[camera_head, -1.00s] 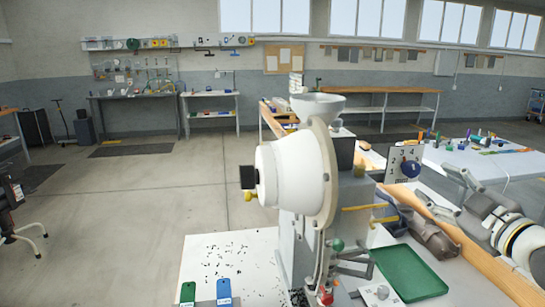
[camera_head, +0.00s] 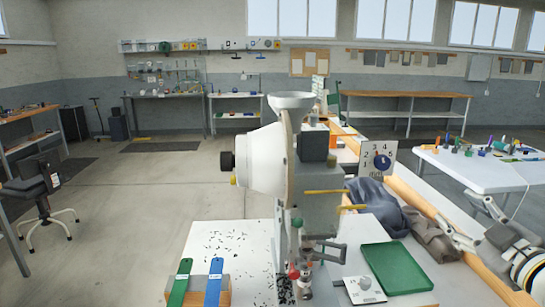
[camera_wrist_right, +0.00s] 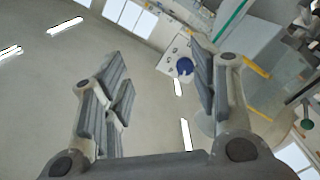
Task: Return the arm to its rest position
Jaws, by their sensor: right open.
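My right gripper (camera_head: 468,222) is at the right of the head view, empty, with its two fingers spread apart. In the right wrist view its fingers (camera_wrist_right: 160,85) are also apart with nothing between them. It is to the right of the eyelet press (camera_head: 318,190), clear of it, near the wooden bench edge. The press has a white round housing and a hopper (camera_head: 291,101) on top. A dial card with a blue knob (camera_head: 382,162) stands behind the press; the knob also shows in the wrist view (camera_wrist_right: 184,66). My left gripper is in neither view.
A green tray (camera_head: 396,268) lies right of the press. Blue and green tagged strips (camera_head: 214,280) lie at the front left. Grey cloth (camera_head: 375,200) lies between press and gripper. A white table (camera_head: 480,172) with small items stands behind the gripper. Floor at left is open.

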